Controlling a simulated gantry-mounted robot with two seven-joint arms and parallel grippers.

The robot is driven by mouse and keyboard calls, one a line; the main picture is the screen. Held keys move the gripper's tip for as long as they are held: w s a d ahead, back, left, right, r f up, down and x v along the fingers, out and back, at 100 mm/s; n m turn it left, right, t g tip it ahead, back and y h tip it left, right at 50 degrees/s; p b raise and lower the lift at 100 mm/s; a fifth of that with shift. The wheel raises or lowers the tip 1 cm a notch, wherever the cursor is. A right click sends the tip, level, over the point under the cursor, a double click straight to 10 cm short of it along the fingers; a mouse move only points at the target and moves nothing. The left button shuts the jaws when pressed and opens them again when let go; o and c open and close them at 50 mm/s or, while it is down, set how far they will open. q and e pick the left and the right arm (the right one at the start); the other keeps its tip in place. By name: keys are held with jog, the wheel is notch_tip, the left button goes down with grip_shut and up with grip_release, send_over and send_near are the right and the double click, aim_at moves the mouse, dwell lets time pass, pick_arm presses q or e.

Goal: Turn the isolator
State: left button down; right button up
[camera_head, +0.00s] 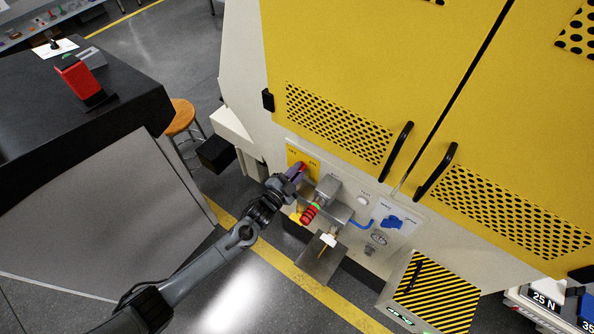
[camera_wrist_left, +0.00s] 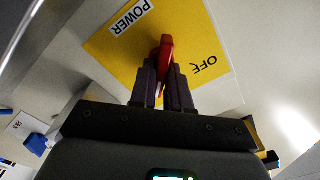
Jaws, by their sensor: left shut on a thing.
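The isolator is a red handle (camera_head: 304,166) on a yellow plate (camera_head: 293,153) on the pale front panel of the machine. In the left wrist view the red handle (camera_wrist_left: 167,48) stands between the fingers of my left gripper (camera_wrist_left: 165,80). The yellow plate (camera_wrist_left: 195,30) there carries a POWER label and the word OFF. My left gripper (camera_head: 297,175) is shut on the red handle, and its fingers hide the handle's lower part. My right gripper is in neither view.
Blue parts (camera_head: 392,222) are further right. Yellow doors (camera_head: 370,60) with black handles rise above. A hazard-striped box (camera_head: 435,293) stands lower right, a black-topped bench (camera_head: 60,120) left.

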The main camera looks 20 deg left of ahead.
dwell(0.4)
pick_arm(q)
jog(key=c, duration=1.2)
grip_release()
jog(key=shift+s, duration=0.1)
jog(key=p+v, duration=0.1)
jog(key=v, duration=0.9)
jog(key=shift+s+a, duration=0.1)
jog(key=shift+s, duration=0.2)
